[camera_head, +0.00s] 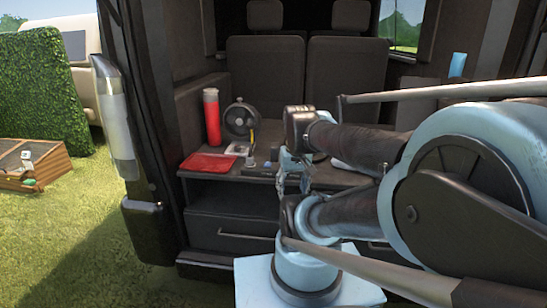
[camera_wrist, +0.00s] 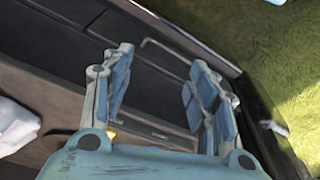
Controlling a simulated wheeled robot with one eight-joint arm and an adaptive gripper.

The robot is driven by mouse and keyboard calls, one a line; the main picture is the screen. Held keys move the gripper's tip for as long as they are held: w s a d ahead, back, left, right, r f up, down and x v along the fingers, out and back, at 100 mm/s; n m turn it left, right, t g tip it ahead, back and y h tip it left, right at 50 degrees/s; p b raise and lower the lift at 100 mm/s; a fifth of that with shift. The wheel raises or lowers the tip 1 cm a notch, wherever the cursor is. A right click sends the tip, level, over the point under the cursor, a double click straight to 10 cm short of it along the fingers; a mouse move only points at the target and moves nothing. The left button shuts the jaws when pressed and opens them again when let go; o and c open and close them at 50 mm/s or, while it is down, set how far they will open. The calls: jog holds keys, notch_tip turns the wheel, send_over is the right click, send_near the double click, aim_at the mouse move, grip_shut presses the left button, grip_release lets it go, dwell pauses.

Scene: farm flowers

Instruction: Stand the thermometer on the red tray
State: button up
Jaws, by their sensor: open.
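The red tray (camera_head: 208,163) lies flat near the left front edge of the dark van counter in the head view. I cannot tell for sure which thing is the thermometer; a small upright item with a yellow tip (camera_head: 251,148) stands right of the tray, among small pale items. My gripper (camera_head: 291,171) is at the counter's front edge, right of the tray and these items, partly hidden by my arm. In the wrist view my gripper (camera_wrist: 160,62) has its light blue fingers wide apart with nothing between them. The tray is not visible there.
A red cylinder (camera_head: 212,118) and a round black device (camera_head: 240,121) stand behind the tray. A drawer front (camera_head: 230,232) with a handle is below the counter. A white crumpled thing (camera_wrist: 15,127) is at the wrist view's left. A wooden crate (camera_head: 35,165) sits on the grass.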

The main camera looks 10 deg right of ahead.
jog(key=w+r+m+g, duration=0.1)
jog(key=w+r+m, duration=0.1)
jog(key=w+r, duration=1.1)
jog(key=m+g, duration=0.1)
jog(key=m, duration=0.1)
send_over(275, 143)
jog(key=f, duration=1.1)
jog(key=shift+s, duration=0.25)
jog(key=shift+s+a+f, duration=0.1)
jog(key=shift+s+f, duration=0.05)
jog(key=shift+f, duration=1.2)
jog(key=shift+s+f, duration=0.1)
jog(key=shift+f, duration=1.25)
jog(key=shift+c, duration=0.5)
grip_shut()
